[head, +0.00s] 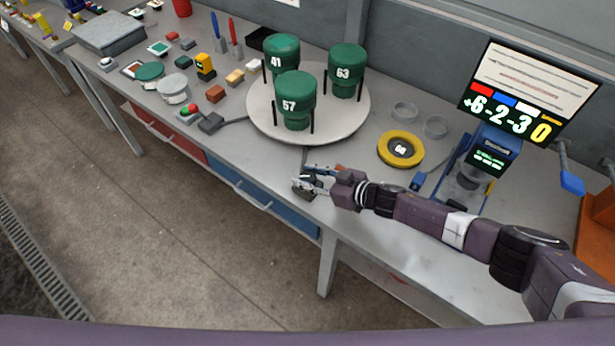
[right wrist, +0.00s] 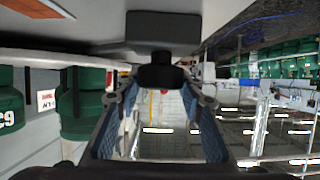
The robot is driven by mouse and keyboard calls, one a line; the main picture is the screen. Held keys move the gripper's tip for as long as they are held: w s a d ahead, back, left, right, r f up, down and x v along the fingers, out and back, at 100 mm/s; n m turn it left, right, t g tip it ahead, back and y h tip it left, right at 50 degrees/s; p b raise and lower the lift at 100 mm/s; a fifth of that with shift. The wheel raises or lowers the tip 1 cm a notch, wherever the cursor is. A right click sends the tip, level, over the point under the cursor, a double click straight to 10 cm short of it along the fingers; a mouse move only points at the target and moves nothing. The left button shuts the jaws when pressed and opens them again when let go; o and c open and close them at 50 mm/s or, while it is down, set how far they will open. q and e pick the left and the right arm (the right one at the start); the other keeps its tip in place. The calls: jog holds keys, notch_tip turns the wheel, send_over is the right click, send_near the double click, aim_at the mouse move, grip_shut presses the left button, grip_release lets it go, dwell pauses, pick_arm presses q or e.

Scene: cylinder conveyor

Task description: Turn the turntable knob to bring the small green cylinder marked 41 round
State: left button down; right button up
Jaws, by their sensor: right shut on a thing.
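The white turntable (head: 262,116) carries three green cylinders on dark stands. The cylinder marked 41 (head: 281,48) is at the back left, 63 (head: 346,66) at the back right and 57 (head: 296,92) at the front. The dark turntable knob (head: 304,191) is at the table's front edge. My right gripper (head: 311,180) is shut on it. In the right wrist view the knob (right wrist: 162,34) shows beyond the fingertips of my right gripper (right wrist: 162,84); the exact contact is partly hidden. Green cylinders (right wrist: 82,108) also show at left there. My left gripper is not in view.
A yellow ring (head: 400,149) and clear dishes (head: 404,111) lie right of the turntable. A blue device (head: 478,163) and a screen (head: 528,92) stand farther right. Small blocks, a button box (head: 187,114) and jars (head: 173,89) lie to the left.

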jog(key=shift+d+f+g, duration=0.2)
jog(key=shift+f+g, duration=0.1)
jog(key=shift+s+n+g+y+b, duration=0.1)
jog(key=shift+n+g+y+b, duration=0.5)
jog(key=shift+n+g+b, duration=0.75)
jog(key=shift+f+n+g+y+b, duration=0.1)
jog(key=shift+n+g+y+b, duration=0.65)
jog(key=shift+b, duration=1.95)
jog(key=shift+s+n+g+b, duration=0.1)
jog(key=shift+n+g+b, duration=0.9)
jog(key=shift+b, duration=1.2)
jog(key=shift+a+n+g+b, duration=0.1)
jog(key=shift+n+g+b, duration=1.1)
jog(key=shift+b, duration=2.35)
